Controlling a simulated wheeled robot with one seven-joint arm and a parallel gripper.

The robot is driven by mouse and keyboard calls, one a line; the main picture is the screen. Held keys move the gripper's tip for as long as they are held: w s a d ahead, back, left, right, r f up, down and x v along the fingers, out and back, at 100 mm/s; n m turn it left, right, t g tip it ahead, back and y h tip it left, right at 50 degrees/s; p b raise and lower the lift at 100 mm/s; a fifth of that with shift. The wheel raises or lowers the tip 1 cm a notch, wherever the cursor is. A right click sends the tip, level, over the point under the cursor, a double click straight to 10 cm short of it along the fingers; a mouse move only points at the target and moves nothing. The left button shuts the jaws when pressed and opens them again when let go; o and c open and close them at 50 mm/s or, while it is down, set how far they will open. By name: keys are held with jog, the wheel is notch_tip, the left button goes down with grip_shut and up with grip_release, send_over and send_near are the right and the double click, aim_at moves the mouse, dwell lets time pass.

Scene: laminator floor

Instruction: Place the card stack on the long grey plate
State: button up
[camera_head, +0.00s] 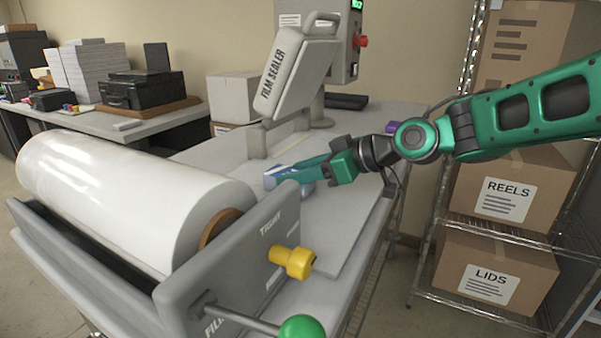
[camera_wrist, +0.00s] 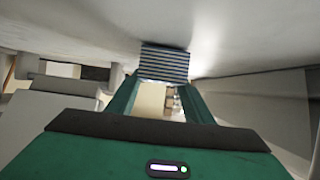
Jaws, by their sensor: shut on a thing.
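My gripper (camera_head: 288,176) reaches in from the right, low over the machine table. In the wrist view its two green fingers (camera_wrist: 162,88) are shut on the card stack (camera_wrist: 164,62), a small block with blue and white stripes at the fingertips. In the head view only a bluish-white bit of the card stack (camera_head: 270,181) shows, just past the fingers and close to the roll holder's end wall. A long grey plate (camera_head: 345,232) lies flat on the table, below and to the right of my gripper. I cannot tell whether the stack touches anything below it.
A large white film roll (camera_head: 120,195) in a grey holder stands at front left, with a yellow knob (camera_head: 292,262) and a green ball handle (camera_head: 302,327). The film sealer (camera_head: 290,75) stands behind my gripper. Shelves with cardboard boxes (camera_head: 505,190) are at right.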

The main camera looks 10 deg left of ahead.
jog(key=shift+f, duration=0.25)
jog(key=o, duration=1.3)
jog(key=shift+o, duration=0.2)
jog(key=shift+d, duration=0.1)
